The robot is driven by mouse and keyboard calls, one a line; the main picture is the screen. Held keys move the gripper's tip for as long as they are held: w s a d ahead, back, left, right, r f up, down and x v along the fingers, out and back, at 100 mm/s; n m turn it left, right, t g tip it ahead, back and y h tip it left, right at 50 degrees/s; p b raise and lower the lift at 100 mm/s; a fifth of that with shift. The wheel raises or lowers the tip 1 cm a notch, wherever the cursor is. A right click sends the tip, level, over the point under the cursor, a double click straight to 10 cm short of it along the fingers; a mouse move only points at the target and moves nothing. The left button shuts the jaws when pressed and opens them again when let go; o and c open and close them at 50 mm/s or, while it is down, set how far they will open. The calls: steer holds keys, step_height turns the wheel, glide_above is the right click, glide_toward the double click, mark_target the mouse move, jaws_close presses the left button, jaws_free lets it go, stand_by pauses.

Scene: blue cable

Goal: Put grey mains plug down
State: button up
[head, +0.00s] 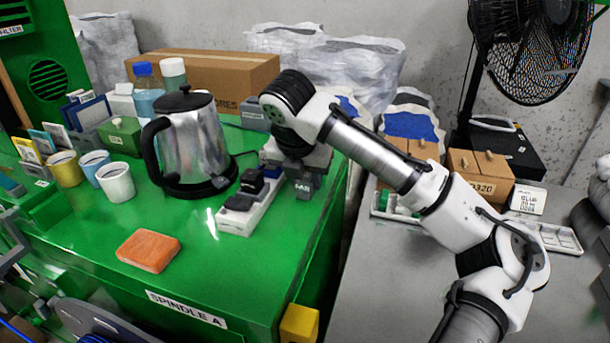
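My gripper (300,160) points down over the right part of the green bench, to the right of the power strip. A small grey block with white lettering (304,187), which looks like the grey mains plug, is directly below it at the fingertips. The fingers are small and partly hidden, so I cannot tell whether they are closed on it. I cannot tell whether the block touches the bench. A white power strip (233,222) with black plugs (247,188) in it lies just to the left.
A steel kettle (195,145) stands on its base left of the strip. An orange sponge (149,251) and several cups (116,183) are further left. The bench (255,285) is clear in front of the strip. Beyond its right edge is a grey table (375,290).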

steer(key=o, duration=0.4)
steer(key=v, duration=1.2)
steer(key=shift+r, duration=0.2)
